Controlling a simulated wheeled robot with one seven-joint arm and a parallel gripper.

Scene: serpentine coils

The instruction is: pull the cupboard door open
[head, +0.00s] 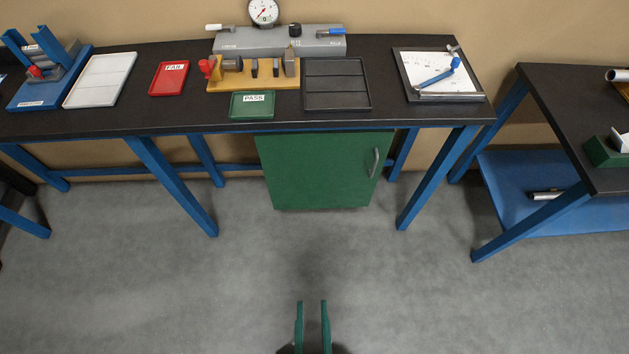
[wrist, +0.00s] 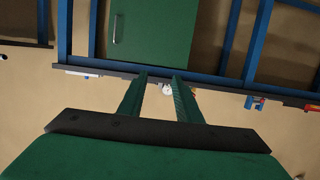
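The green cupboard door (head: 318,172) is under the long black workbench and looks closed. Its metal bar handle (head: 375,162) stands upright near the right edge of the door. In the wrist view, which looks upside down, the door (wrist: 155,33) is at the top, with the handle (wrist: 116,28) on its left side. My gripper (head: 312,303) has two green fingers, apart with nothing between them. It is over the floor in front of the cupboard, well away from the handle. The fingers also show apart in the wrist view (wrist: 160,80).
The black bench top (head: 120,118) carries a red tray (head: 169,78), a green tray (head: 252,105), a dark tray (head: 337,84) and a grey gauge block (head: 280,41). Blue legs (head: 172,185) (head: 436,178) flank the cupboard. Another bench (head: 560,120) is at the right. The grey floor (head: 250,265) before the cupboard is clear.

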